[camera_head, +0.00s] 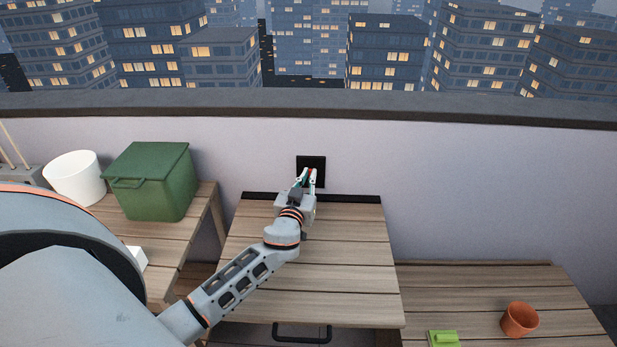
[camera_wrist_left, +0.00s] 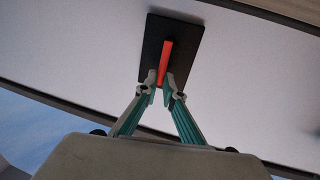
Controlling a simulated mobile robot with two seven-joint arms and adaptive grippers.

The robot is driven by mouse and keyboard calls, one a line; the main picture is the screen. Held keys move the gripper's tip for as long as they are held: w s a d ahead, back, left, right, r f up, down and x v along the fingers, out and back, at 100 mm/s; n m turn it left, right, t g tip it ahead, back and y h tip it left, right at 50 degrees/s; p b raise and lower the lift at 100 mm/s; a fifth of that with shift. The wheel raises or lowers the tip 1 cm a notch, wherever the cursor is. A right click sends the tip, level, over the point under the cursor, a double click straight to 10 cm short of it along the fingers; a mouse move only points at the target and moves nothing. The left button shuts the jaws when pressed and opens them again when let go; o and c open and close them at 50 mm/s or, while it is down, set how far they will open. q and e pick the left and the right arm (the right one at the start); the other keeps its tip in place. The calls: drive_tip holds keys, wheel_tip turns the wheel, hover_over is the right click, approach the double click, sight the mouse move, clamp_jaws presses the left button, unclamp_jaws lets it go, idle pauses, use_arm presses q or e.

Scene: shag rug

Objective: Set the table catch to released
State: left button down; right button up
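The table catch is a black plate (camera_head: 318,161) on the pale wall, just above the far edge of the folding wooden table (camera_head: 330,276). A red lever (camera_wrist_left: 166,60) stands on this plate (camera_wrist_left: 187,50), as the left wrist view shows. My left gripper (camera_head: 307,176) reaches over the table to the plate. In the left wrist view its two fingertips (camera_wrist_left: 163,88) lie on either side of the lever's near end and look closed on it. In the head view the gripper hides much of the lever. My right gripper is in neither view.
A green lidded bin (camera_head: 160,182) and a white pot (camera_head: 76,178) stand on the left bench. A terracotta pot (camera_head: 519,319) and a green object (camera_head: 443,339) are on the low right deck. A dark handle (camera_head: 302,334) shows at the table's front. The tabletop is otherwise clear.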

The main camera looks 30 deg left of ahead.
use_arm(q)
drive_tip(key=shift+d, duration=0.1)
drive_tip(key=m+p, duration=0.1)
drive_tip(key=d+m, duration=0.1)
drive_tip(key=m, duration=0.1)
drive_tip(key=shift+w+r+g+p, duration=0.1)
drive_tip(key=shift+w+g+p, duration=0.3)
drive_tip(key=d+m+p, duration=0.1)
drive_tip(key=m, duration=0.1)
drive_tip(key=w+f+m+g, duration=0.1)
drive_tip(key=m, duration=0.1)
drive_tip(key=shift+d+p, duration=0.35)
drive_tip(key=shift+p, duration=0.05)
drive_tip(key=m, duration=0.2)
drive_tip(key=d+f+m, duration=0.1)
drive_tip(key=shift+w+g+y+p, duration=0.25)
drive_tip(key=shift+g+y+p, duration=0.05)
drive_tip(key=shift+w+d+f+m+g+y, duration=0.15)
drive_tip(key=shift+f+m, duration=0.15)
drive_tip(key=shift+m, duration=0.3)
drive_tip(key=shift+d+f+m+g+y, duration=0.15)
drive_tip(key=shift+f+m, duration=0.15)
drive_tip(key=shift+m, duration=0.3)
drive_tip(key=c, duration=2.2)
unclamp_jaws()
drive_tip(key=shift+o, duration=0.2)
